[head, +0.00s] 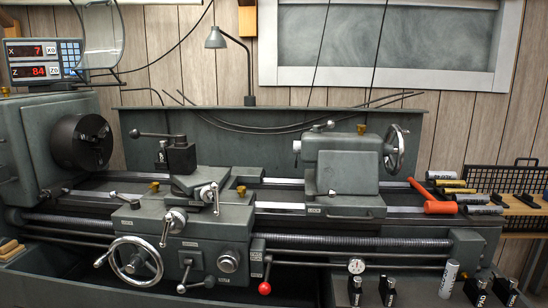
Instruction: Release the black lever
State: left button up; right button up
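A grey lathe fills the head view. Several levers show on it, and I cannot tell which one is meant by the black lever. A dark-knobbed lever (150,134) sticks out to the left from the black tool post (181,156). A short lever (322,126) sits on top of the tailstock (341,163). On the carriage apron (205,250) are a lever with dark ends (186,274) and an upright lever with a red knob (265,287). Neither of my grippers is in view, and nothing touches the levers.
A handwheel (156,262) stands out from the apron. An orange hammer (439,207) lies at the bed's right end beside several cylinders. Several black-based items (388,289) stand along the front right. A lamp (248,72) rises behind the lathe, and a digital readout (44,60) is at upper left.

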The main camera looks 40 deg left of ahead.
aim_at(135, 135)
jog(key=i+u, duration=0.2)
jog(key=u, duration=1.05)
